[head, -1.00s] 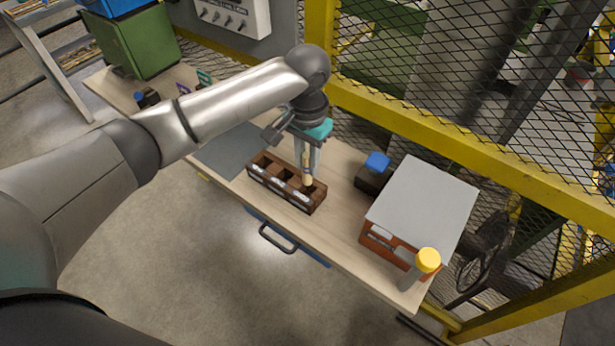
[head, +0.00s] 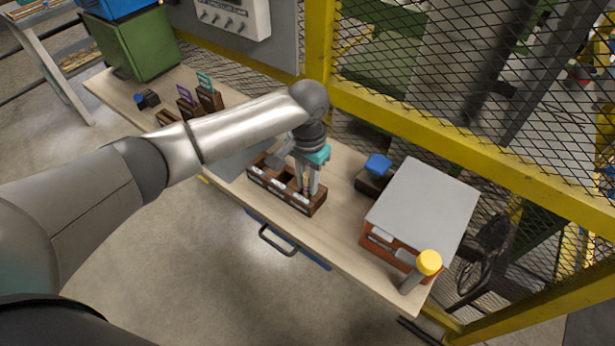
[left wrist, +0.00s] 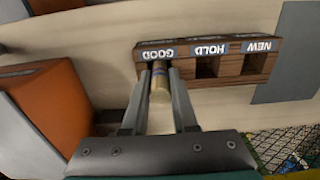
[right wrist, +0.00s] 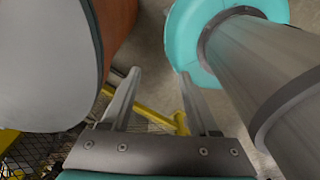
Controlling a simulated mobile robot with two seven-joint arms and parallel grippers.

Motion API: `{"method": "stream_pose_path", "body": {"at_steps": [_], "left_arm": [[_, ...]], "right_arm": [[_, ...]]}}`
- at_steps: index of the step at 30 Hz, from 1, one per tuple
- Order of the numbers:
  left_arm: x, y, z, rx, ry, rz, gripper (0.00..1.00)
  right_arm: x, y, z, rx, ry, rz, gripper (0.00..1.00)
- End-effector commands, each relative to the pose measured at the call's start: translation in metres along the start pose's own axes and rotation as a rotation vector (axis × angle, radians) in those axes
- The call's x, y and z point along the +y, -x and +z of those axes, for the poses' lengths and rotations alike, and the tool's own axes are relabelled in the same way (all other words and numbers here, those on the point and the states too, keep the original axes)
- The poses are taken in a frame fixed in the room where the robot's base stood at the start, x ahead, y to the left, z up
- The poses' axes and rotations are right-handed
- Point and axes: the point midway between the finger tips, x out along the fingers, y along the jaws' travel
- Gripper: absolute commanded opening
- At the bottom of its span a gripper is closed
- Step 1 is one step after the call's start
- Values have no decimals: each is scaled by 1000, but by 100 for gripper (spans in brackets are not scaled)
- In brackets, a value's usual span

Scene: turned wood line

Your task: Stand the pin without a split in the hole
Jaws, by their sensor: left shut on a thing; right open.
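The wooden block (head: 262,184) has three square compartments, labelled NEW, HOLD and GOOD in the left wrist view (left wrist: 231,66). My left gripper (head: 308,190) is at the block's right end in the head view. It is shut on a pale wooden pin (left wrist: 159,88), held upright between the fingers at the GOOD compartment. The pin's lower end is hidden, so I cannot tell how deep it sits. No split shows on the visible part. The HOLD and NEW compartments look empty. My right gripper (right wrist: 155,105) is open and empty, away from the block.
A grey-topped orange box (head: 425,205) and a yellow-capped post (head: 428,262) stand at the table's right. A dark box with a blue top (head: 377,163) is behind the block. Small tagged wooden holders (head: 208,98) stand at the back left. A mesh fence runs behind.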

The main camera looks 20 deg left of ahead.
Motion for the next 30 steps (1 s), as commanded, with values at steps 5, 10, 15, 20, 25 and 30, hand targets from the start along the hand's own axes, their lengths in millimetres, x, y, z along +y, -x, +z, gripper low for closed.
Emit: {"method": "stream_pose_path", "body": {"at_steps": [5, 10, 15, 20, 25, 30], "left_arm": [[0, -4, 0, 1, 0, 1, 0], [0, -4, 0, 1, 0, 1, 40], [0, -4, 0, 1, 0, 0, 56], [0, -4, 0, 1, 0, 0, 56], [-1, 2, -1, 3, 0, -1, 56], [0, 32, -1, 4, 0, 0, 56]], "right_arm": [[0, 1, 0, 0, 0, 0, 61], [0, 1, 0, 1, 0, 0, 61], [0, 1, -1, 1, -1, 0, 61], [0, 1, -1, 2, -1, 0, 61], [0, -1, -1, 2, -1, 0, 61], [0, 3, -2, 3, -1, 0, 61]]}}
